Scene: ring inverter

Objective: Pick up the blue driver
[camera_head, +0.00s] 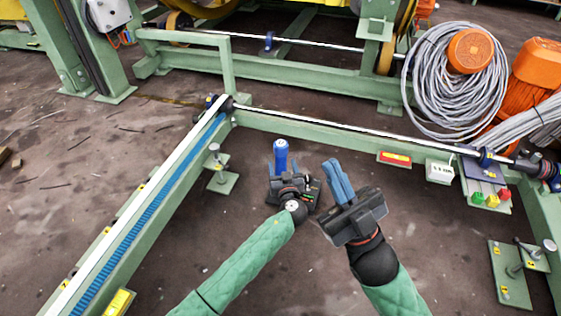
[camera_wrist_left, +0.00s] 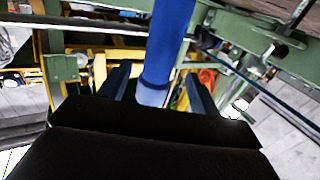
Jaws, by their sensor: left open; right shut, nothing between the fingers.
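The blue driver (camera_head: 281,152) is a blue cylinder, standing roughly upright at my left gripper in the head view. In the left wrist view the blue driver (camera_wrist_left: 169,42) rises between the two fingers, its pale end close to the dark palm. My left gripper (camera_head: 282,168) is open, with a gap visible between the driver and the fingers of the left gripper (camera_wrist_left: 158,85). My right gripper (camera_head: 336,172) is shut and empty, to the right of the driver. The driver's lower part is hidden by the left gripper.
A green frame with a blue strip (camera_head: 150,215) runs along the left. A green crossbar (camera_head: 330,132) lies behind the grippers. A coil of grey cable (camera_head: 440,90) and an orange spool (camera_head: 535,65) stand at the back right. Dark floor (camera_head: 330,285) is clear between the arms.

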